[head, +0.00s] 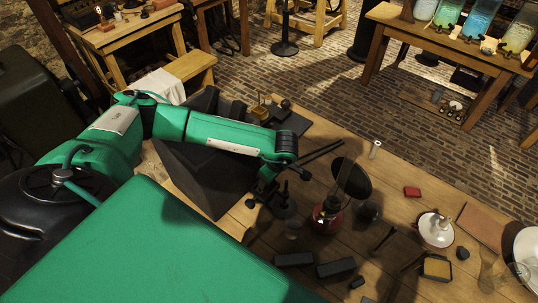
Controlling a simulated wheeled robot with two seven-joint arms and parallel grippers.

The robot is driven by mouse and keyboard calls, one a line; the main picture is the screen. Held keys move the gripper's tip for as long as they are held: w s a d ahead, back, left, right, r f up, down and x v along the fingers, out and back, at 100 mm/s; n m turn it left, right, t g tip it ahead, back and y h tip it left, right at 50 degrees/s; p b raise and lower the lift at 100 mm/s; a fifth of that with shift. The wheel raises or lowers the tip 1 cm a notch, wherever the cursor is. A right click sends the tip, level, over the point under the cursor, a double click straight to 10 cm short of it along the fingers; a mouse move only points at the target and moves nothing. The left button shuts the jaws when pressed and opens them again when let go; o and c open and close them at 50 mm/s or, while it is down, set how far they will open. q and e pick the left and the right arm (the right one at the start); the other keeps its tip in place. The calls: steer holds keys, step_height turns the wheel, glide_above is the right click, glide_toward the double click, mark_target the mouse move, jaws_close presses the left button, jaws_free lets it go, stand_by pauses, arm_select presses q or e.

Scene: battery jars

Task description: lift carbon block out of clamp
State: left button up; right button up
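My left arm comes in from the left, and its dark wrist is over the table (385,160). The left gripper (268,186) hangs below the wrist beside a dark stand (283,206) with a round base, which may be the clamp. The fingers merge with the dark parts there, so I cannot tell whether they are open or shut, or whether they touch anything. I cannot pick out a carbon block in a clamp. Dark blocks (335,268) and (295,258) lie on the table near the front. My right gripper is not in view.
A red-based lamp (326,217) with a dark disc stands right of the stand. A large dark angular object (205,178) lies under my arm. Jars (480,20) stand on a far bench.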

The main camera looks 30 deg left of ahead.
arm_select(q)
steer(key=shift+f, duration=0.3)
jaws_close()
steer(key=shift+s+a, duration=0.1)
steer(key=shift+s, duration=0.05)
stand_by(0.3)
steer(key=shift+r, duration=0.1)
step_height(320, 180, up, 12)
steer(key=p, duration=0.6)
stand_by(1.6)
